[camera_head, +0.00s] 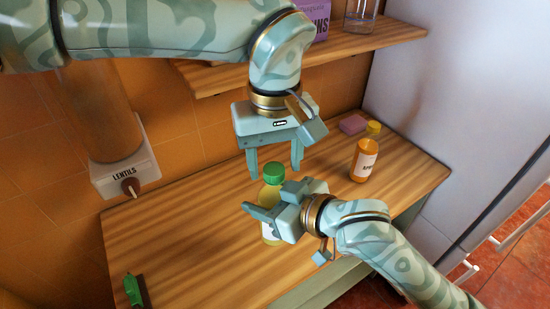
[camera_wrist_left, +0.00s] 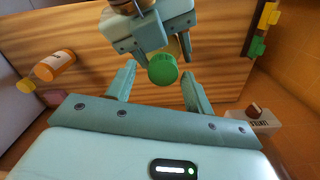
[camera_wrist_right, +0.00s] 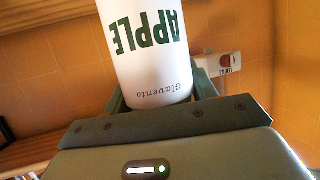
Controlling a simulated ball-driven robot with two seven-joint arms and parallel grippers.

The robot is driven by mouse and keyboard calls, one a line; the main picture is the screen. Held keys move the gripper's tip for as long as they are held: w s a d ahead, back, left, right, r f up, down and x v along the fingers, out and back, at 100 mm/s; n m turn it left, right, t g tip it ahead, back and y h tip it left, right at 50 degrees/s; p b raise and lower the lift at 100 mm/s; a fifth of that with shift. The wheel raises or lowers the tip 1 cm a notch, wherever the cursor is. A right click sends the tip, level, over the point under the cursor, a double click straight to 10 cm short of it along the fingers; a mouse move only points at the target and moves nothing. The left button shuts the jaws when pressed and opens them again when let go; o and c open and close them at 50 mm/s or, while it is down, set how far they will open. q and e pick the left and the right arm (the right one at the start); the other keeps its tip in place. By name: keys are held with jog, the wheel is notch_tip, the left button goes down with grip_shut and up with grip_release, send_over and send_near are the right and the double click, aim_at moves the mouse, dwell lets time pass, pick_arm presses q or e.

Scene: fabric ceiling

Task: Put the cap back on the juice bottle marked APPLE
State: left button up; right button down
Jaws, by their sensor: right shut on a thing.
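The APPLE juice bottle (camera_head: 272,195) stands upright on the wooden counter, with pale yellow juice inside. Its white label reading APPLE (camera_wrist_right: 145,45) fills the top of the right wrist view. My right gripper (camera_head: 275,214) is shut around the bottle's body. A green cap (camera_head: 274,174) sits at the top of the bottle; I cannot tell how tightly it is seated. My left gripper (camera_head: 275,170) points down above the bottle, open, with its fingers apart on either side of the cap. The left wrist view shows the cap (camera_wrist_left: 162,69) between the fingertips, with gaps on both sides.
An orange juice bottle (camera_head: 365,155) with a yellow cap and a pink block (camera_head: 352,124) stand at the counter's right. A LENTILS dispenser (camera_head: 124,174) hangs on the left wall. A green item (camera_head: 133,290) lies front left. A shelf (camera_head: 220,80) runs above the counter (camera_head: 180,250).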

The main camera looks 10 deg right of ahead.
pick_arm(q)
jog(key=shift+s+r, duration=0.1)
jog(key=shift+r, duration=2.15)
jog(key=shift+c, duration=0.2)
